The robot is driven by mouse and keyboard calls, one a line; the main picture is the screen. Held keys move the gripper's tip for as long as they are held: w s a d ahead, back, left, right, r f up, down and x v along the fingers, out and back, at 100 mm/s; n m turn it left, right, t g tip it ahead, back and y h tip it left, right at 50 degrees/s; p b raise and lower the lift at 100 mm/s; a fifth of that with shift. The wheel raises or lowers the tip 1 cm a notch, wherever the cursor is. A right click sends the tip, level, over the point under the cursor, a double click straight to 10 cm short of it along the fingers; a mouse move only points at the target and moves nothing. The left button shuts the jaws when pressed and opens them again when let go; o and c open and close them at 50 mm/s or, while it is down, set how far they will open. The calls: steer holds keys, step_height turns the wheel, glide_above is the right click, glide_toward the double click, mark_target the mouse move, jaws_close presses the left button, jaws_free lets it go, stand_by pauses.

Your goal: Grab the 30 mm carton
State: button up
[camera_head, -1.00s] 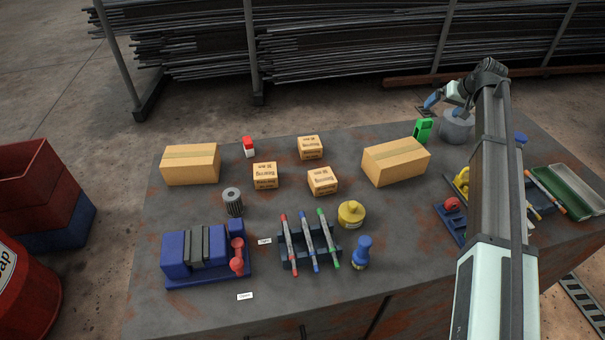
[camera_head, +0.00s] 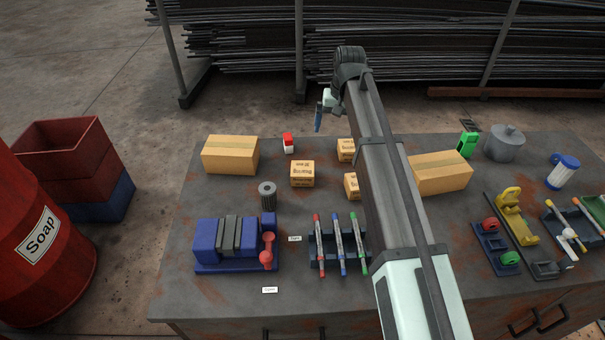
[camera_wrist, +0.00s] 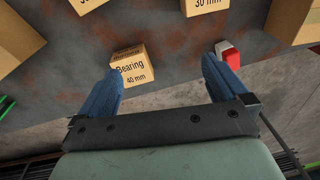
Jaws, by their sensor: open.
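A third small carton (camera_head: 352,187) is partly hidden by my arm. Large boxes stand left (camera_head: 230,156) and right (camera_head: 440,173). A grey ribbed cylinder (camera_head: 267,196) and pen rack (camera_head: 325,252) are nearer the front.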

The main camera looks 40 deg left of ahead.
steer(key=h, duration=0.1)
glide_above(302, 168)
step_height(302, 168, down, 8)
steer(key=shift+w+a+f, duration=0.1)
steer(key=shift+a, duration=0.05)
steer(key=shift+d+f, duration=0.15)
steer(key=shift+f, duration=1.15)
steer(key=shift+d+f, duration=0.15)
steer(key=shift+f, duration=1.1)
steer(key=shift+c, duration=0.5)
steer(key=c, duration=0.9)
